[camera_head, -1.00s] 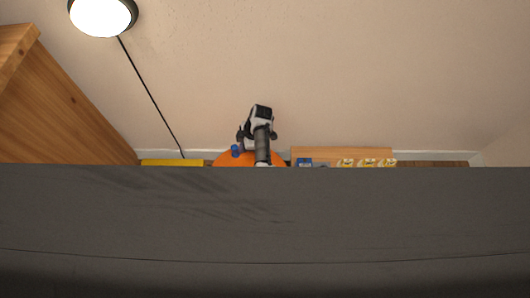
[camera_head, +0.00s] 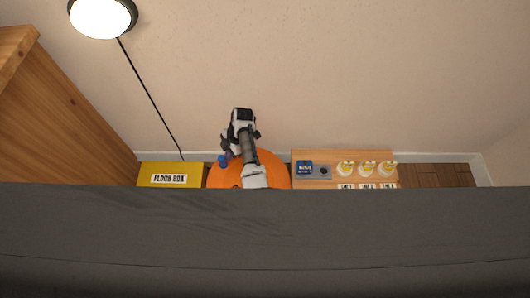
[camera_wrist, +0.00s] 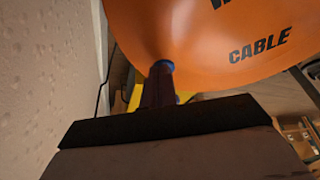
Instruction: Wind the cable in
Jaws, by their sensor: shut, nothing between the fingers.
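The orange cable reel (camera_head: 275,172), a rounded drum, stands behind the dark edge in the head view. In the wrist view the reel (camera_wrist: 215,45) fills the upper right and reads "CABLE". A small blue part (camera_head: 223,160) shows at its left. In the wrist view a blue end (camera_wrist: 164,65) shows at a dark reddish upright piece close to the reel's left side; whether they touch is unclear. My gripper (camera_head: 228,151) is shut and empty beside the blue part, my arm crossing in front of the reel. Its fingertips are hard to make out. No loose cable is clearly visible at the reel.
A yellow floor box (camera_head: 155,171) stands left of the reel. A wooden board (camera_head: 325,156) with a blue item and several white-yellow fittings lies right of it. A tall wooden piece (camera_head: 60,110) is at the left. A lamp (camera_head: 102,16) with a dark cord is on the wall.

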